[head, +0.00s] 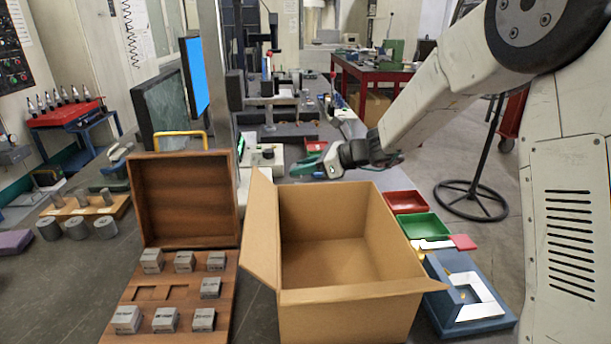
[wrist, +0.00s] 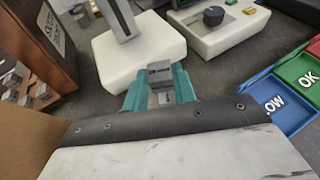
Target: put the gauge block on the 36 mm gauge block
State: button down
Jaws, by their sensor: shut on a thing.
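My gripper (head: 307,166) is stretched out beyond the cardboard box in the head view, with teal fingers. In the wrist view my gripper (wrist: 159,86) is shut on a small grey gauge block (wrist: 160,74) with dark lettering. A second grey lettered face (wrist: 165,98) shows just below it between the fingers; I cannot tell whether it is a separate block. Several grey gauge blocks (head: 152,260) stand on the wooden board (head: 180,338) at the lower left, where two recesses are empty. Their markings are too small to read, so I cannot tell which is 36 mm.
An open cardboard box (head: 345,292) stands front centre, beside the board. The wooden case lid (head: 186,200) stands upright behind the board. A white instrument base (wrist: 120,62) is close beyond the fingers. Red (head: 404,202) and green (head: 427,226) trays lie right of the box.

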jog(key=shift+f, duration=1.25)
jog(key=shift+f, duration=0.1)
jog(key=c, duration=1.1)
grip_release()
jog(key=shift+d, duration=0.1)
jog(key=shift+d+r, duration=0.15)
jog(key=shift+r, duration=0.05)
jog(key=v, duration=1.1)
jog(key=shift+s+d+r, duration=0.1)
jog(key=shift+s+d, duration=0.15)
jog(key=shift+d, duration=0.05)
